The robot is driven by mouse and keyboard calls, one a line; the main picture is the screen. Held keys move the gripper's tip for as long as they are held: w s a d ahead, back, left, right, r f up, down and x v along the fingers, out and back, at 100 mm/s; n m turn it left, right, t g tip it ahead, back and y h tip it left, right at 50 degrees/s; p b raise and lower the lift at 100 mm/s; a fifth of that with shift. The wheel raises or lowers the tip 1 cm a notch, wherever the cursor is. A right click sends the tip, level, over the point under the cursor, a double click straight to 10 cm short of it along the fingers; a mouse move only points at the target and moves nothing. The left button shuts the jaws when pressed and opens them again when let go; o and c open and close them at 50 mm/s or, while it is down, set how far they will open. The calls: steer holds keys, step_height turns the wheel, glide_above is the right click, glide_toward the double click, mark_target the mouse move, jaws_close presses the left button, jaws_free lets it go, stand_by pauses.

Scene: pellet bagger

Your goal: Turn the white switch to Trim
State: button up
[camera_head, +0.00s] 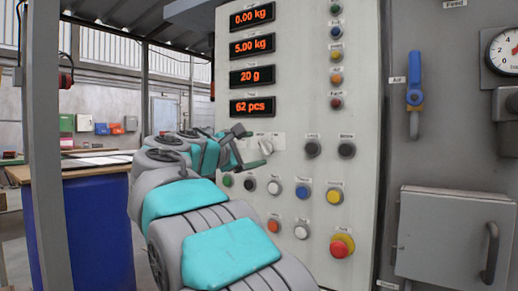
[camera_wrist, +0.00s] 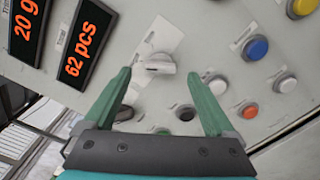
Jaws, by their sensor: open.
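The white switch (camera_head: 266,146) is a small rotary knob on a pale plate on the grey control panel (camera_head: 300,100), below the 62 pcs display. It also shows in the wrist view (camera_wrist: 160,65), ahead of the fingertips and roughly between them. Its small markings are too blurred to read, so I cannot tell which position it points to. My gripper (camera_head: 248,148) is open, with green fingers spread on either side of the switch. In the wrist view my gripper (camera_wrist: 158,76) holds nothing, and I cannot tell whether a finger touches the switch.
Two black knobs (camera_head: 313,148) (camera_head: 346,150) sit right of the switch. Several coloured buttons lie below, with a blue one (camera_head: 302,191) and a red mushroom button (camera_head: 342,245). Number displays (camera_head: 252,75) are above. A blue lever (camera_head: 414,90) and grey box (camera_head: 455,235) stand farther right.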

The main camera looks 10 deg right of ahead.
mark_target(263, 148)
steer(key=shift+x, duration=2.2)
steer(key=c, duration=1.4)
